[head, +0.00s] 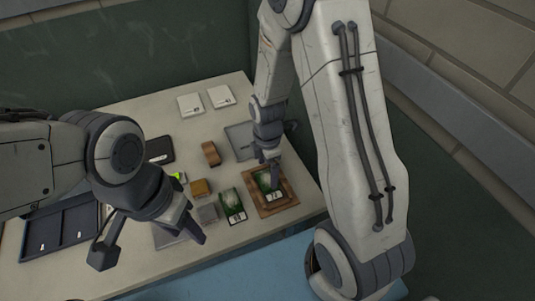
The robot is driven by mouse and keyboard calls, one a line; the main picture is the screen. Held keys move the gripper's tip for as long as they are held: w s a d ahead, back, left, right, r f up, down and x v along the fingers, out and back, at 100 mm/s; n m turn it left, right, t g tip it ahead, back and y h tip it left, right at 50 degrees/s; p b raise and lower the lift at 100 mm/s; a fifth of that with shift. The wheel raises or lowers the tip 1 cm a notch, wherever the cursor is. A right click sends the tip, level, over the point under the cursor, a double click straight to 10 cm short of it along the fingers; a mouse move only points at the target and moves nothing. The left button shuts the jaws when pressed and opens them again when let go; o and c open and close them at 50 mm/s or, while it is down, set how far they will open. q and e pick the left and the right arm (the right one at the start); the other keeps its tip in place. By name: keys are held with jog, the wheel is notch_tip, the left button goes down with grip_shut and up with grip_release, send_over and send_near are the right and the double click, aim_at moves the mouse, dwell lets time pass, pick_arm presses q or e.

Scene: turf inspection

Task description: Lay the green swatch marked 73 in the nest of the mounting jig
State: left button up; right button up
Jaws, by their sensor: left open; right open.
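The brown mounting jig (286,203) sits at the right end of the table. A green swatch (264,182) with a white label lies in the jig, partly hidden by my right gripper. A second green swatch (232,203) with a white label lies on the table just left of the jig. The label numbers are too small to read, so I cannot tell which is 73. My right gripper (270,174) is open, right over the swatch in the jig; whether it touches it is unclear. My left gripper (152,248) is open and empty over the table's front left part.
A tan block (200,187), a grey block (207,213) and a brown curved piece (211,153) stand left of the swatches. A grey plate (240,140) lies behind the jig. Two white cards (190,104) lie at the back. A dark tray (60,232) is at the left.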

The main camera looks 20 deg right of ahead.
aim_at(267, 178)
notch_tip(267, 178, up, 8)
jog(key=r, duration=0.1)
jog(key=s+a+r+m, duration=0.4)
jog(key=s+a+m, duration=0.1)
jog(key=s, duration=0.4)
jog(key=s+a+r+m+y, duration=0.1)
jog(key=s+a+r+m, duration=0.2)
jog(key=s+a+m, duration=0.3)
jog(key=s+a, duration=0.1)
jog(key=s, duration=0.2)
jog(key=shift+a+r, duration=0.25)
jog(key=shift+r, duration=0.15)
